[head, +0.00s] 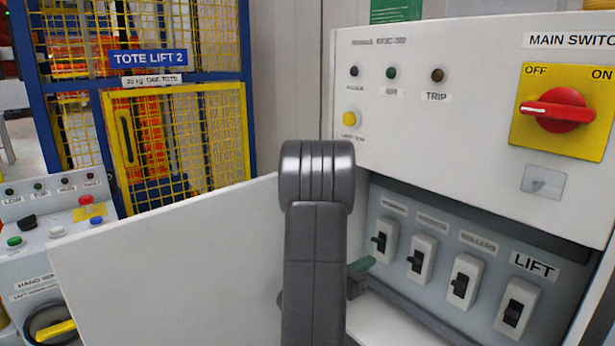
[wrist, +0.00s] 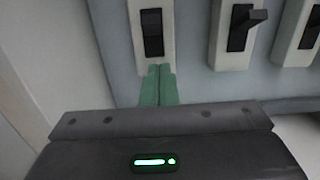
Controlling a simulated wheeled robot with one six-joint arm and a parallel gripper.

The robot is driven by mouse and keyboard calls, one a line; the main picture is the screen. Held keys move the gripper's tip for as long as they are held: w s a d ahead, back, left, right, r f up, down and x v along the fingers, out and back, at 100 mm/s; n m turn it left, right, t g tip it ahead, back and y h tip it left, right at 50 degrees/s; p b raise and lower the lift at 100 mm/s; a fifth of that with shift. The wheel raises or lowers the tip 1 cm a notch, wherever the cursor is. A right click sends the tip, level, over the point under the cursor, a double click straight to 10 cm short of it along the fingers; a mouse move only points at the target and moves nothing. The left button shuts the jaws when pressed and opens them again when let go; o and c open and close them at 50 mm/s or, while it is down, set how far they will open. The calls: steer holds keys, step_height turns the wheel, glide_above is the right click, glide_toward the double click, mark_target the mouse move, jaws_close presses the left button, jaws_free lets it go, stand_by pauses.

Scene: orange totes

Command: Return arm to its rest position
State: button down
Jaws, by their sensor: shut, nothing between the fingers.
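My arm (head: 316,240) rises in the middle of the head view and hides part of the open cabinet. My gripper (head: 362,266) shows there only as a bit of green by the cabinet's lower left. In the wrist view its green fingers (wrist: 158,72) are together with nothing between them. Their tips are just below a switch (wrist: 152,32) with a black lever; I cannot tell whether they touch it. This looks like the leftmost switch of the row (head: 384,242) in the head view.
A white door (head: 165,265) stands open at left. More switches, including one by the LIFT label (head: 517,305), line the recess. Above is a red main switch (head: 556,110), its handle toward OFF. A control panel (head: 50,240) and yellow tote-lift cage (head: 185,145) stand left.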

steer(key=s+a+f+t+b, duration=0.1)
steer(key=s+a+f+b, duration=0.1)
steer(key=s+a, duration=0.2)
steer(key=shift+a, duration=0.85)
steer(key=shift+d+f, duration=0.1)
